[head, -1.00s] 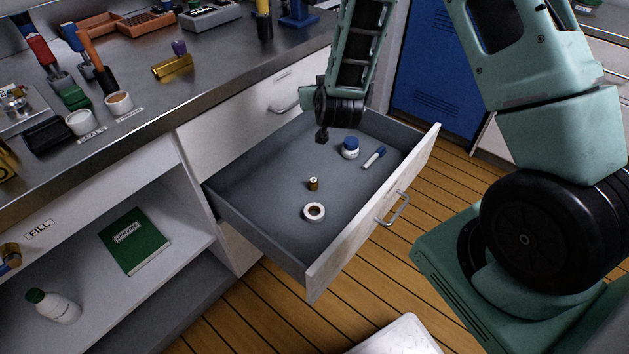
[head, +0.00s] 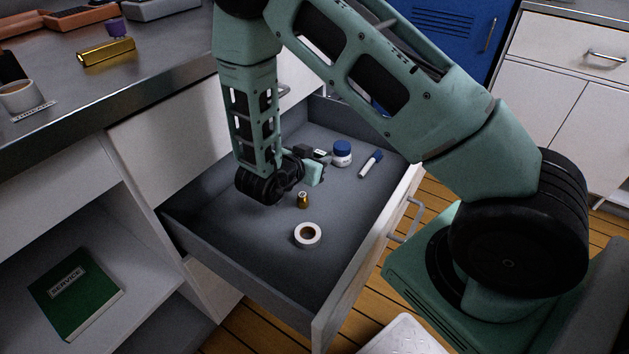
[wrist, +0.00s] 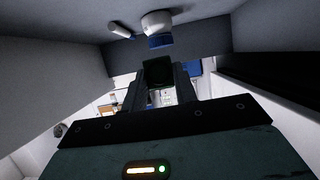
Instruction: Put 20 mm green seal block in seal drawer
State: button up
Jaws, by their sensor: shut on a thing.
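The green seal block (wrist: 158,72) shows as a dark, greenish block between my two fingers in the wrist view. My gripper (wrist: 158,88) is shut on it. In the head view my gripper (head: 322,156) is low at the open drawer (head: 225,225), near its back half and left of the white jar. The block cannot be made out there, and whether it touches the drawer floor cannot be told.
In the drawer lie a white jar with blue lid (head: 342,153), a marker (head: 370,164), a small brass piece (head: 303,200) and a tape roll (head: 307,235). The front left floor is bare. The counter (head: 100,90) stands left.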

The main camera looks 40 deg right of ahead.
jog(key=shift+f+b, duration=0.6)
jog(key=shift+f, duration=1.8)
jog(key=shift+f, duration=0.45)
jog(key=shift+f, duration=0.15)
jog(key=o, duration=0.9)
jog(key=shift+o, duration=0.2)
jog(key=shift+r, duration=0.2)
jog(key=p+v, duration=0.2)
jog(key=v, duration=1)
jog(key=shift+r, duration=0.45)
